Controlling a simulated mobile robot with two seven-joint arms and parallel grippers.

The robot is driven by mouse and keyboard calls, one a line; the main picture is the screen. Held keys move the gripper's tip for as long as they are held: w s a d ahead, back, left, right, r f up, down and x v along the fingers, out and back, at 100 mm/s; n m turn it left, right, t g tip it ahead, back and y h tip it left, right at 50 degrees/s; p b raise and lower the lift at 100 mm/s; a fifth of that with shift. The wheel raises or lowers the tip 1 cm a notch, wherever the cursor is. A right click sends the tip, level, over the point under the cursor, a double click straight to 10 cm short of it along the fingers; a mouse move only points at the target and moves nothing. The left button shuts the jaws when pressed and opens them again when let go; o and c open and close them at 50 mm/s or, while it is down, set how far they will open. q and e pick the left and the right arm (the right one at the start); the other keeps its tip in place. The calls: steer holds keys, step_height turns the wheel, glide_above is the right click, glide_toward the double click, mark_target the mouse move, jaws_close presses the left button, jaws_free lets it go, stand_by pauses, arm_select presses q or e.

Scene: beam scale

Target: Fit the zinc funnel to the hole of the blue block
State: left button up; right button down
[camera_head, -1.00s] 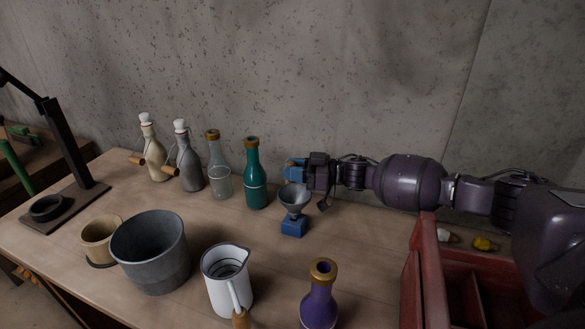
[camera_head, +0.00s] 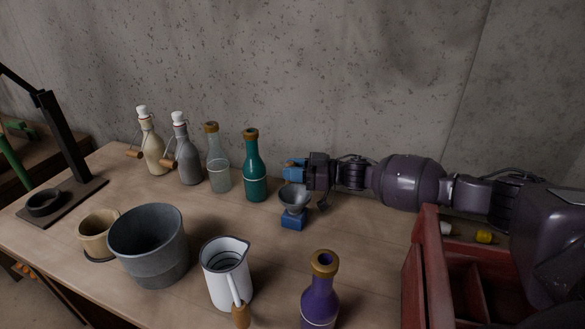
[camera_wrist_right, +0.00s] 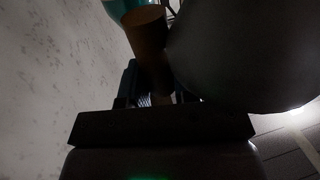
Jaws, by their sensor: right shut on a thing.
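The zinc funnel (camera_head: 294,196), grey with a wide bowl, is upright directly above the blue block (camera_head: 292,222), which stands on the table. The funnel's lower end meets the block's top in the picture; whether its spout is in the hole cannot be told, as the hole is hidden. In the right wrist view, the funnel (camera_wrist_right: 245,50) is a large dark shape in front of the jaws. My left gripper is not in view.
A teal bottle (camera_head: 254,170) stands close left of the funnel, with more bottles beyond. A white jug (camera_head: 222,272), purple bottle (camera_head: 320,300) and grey bucket (camera_head: 150,250) stand nearer. A red crate (camera_head: 425,265) is at right. Bare table lies between block and crate.

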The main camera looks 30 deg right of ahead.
steer(key=shift+f, duration=0.2)
steer(key=c, duration=0.8)
jaws_free()
steer(key=v, duration=1)
steer(key=shift+s+d, duration=0.25)
steer(key=shift+d, duration=0.05)
